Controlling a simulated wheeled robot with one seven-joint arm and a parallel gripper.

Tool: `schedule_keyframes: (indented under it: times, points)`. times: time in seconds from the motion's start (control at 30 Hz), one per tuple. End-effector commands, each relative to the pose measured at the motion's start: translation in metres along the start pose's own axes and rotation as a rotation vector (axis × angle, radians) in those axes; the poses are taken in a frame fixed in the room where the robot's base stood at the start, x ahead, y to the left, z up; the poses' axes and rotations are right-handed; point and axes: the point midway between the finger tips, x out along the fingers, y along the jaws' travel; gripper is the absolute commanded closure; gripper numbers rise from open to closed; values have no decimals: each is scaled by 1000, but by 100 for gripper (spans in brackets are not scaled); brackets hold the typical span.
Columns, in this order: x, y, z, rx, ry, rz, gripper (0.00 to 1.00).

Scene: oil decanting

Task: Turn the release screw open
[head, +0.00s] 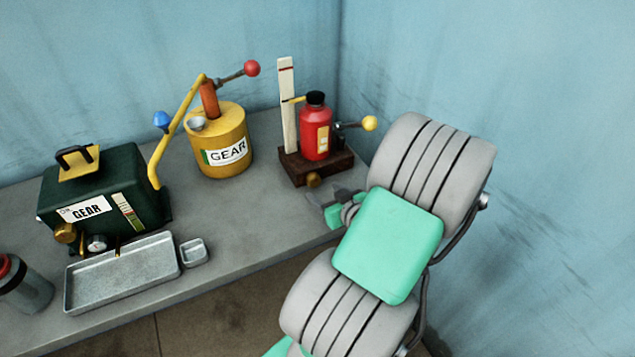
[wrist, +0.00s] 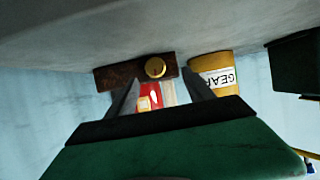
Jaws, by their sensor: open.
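A round brass knob (head: 313,180), which looks like the release screw, sits on the front of a dark wooden base (head: 330,167). A red bottle (head: 315,147) with a black cap stands on that base. My gripper (head: 322,196) is just in front of the knob, close to the bench top, open and empty. In the wrist view, which is upside down, the knob (wrist: 155,67) shows beyond and between the open fingertips (wrist: 161,77), apart from both. The red bottle (wrist: 149,97) shows between the fingers.
A white marked post (head: 287,105) and a yellow-ended lever (head: 369,123) are by the bottle. The yellow GEAR can (head: 227,150) stands to the left. A green GEAR box (head: 120,180) and metal tray (head: 120,275) are farther left. The bench (head: 235,225) is clear in front of the yellow can.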

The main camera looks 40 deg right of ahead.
Motion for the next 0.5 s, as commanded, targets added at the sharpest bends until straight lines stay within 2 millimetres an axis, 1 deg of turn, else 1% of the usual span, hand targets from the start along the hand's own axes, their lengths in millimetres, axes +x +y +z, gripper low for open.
schedule_keyframes:
  times: [0.03,0.07,0.17,0.27,0.4,0.5]
  points:
    - [-6,2,2,-8,15,42,39]
    - [-7,2,2,-15,21,57,39]
    - [-1,3,2,-23,25,69,39]
    - [16,3,1,-25,24,64,39]
    - [45,5,0,-25,24,64,39]
    - [60,6,0,-25,24,65,39]
